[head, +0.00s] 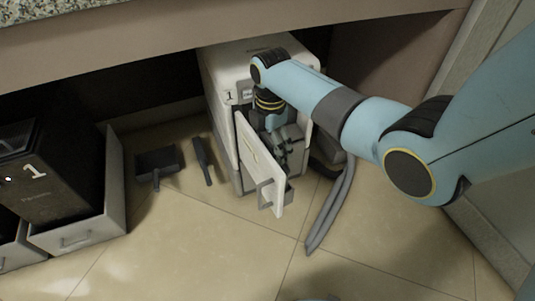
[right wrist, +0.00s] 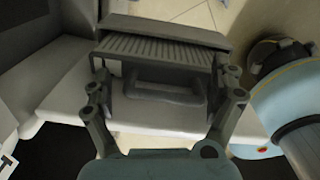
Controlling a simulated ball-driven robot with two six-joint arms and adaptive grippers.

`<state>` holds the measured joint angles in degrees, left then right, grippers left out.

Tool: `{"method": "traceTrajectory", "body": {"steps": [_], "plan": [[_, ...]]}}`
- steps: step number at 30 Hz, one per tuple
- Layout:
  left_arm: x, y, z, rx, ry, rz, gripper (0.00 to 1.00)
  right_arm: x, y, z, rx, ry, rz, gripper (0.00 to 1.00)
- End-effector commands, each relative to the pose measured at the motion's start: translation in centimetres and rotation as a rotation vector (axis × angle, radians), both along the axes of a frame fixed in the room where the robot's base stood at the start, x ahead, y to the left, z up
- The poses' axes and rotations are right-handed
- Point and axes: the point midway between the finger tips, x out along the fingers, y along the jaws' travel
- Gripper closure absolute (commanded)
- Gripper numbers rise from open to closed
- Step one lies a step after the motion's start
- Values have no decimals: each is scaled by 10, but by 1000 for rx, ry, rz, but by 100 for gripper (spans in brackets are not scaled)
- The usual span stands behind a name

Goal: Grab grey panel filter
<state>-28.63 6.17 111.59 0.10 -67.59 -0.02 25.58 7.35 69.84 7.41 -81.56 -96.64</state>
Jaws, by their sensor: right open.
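A grey ribbed panel, which looks like the grey panel filter (right wrist: 155,46), lies ahead of my right gripper in the right wrist view. A grey looped handle (right wrist: 165,98) shows just below it, between the fingers. My right gripper (right wrist: 165,78) is open, its fingers spread on either side of the handle, with nothing visibly clamped. In the head view my right gripper (head: 281,150) reaches down behind the front of the pulled-out drawer (head: 258,165) of a white cabinet (head: 222,85). The filter is hard to make out there. My left gripper is not in view.
A black bin marked 1 (head: 50,185) stands in an open drawer at left. A dustpan (head: 158,165) and a dark brush-like tool (head: 203,160) lie on the tiles. A grey hose (head: 330,208) lies right of the cabinet. The countertop (head: 150,50) overhangs. The front floor is mostly clear.

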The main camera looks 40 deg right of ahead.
Motion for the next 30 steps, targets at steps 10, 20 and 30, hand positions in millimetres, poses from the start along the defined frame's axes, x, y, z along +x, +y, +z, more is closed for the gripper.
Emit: {"method": "traceTrajectory", "body": {"steps": [10, 20, 30], "plan": [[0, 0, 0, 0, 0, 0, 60, 0, 0, 1, 0, -1, 0, 31], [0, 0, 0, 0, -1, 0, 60, 0, 0, 0, 0, 0, 0, 74], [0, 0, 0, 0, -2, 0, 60, 0, 0, 1, 0, 0, 0, 84]]}}
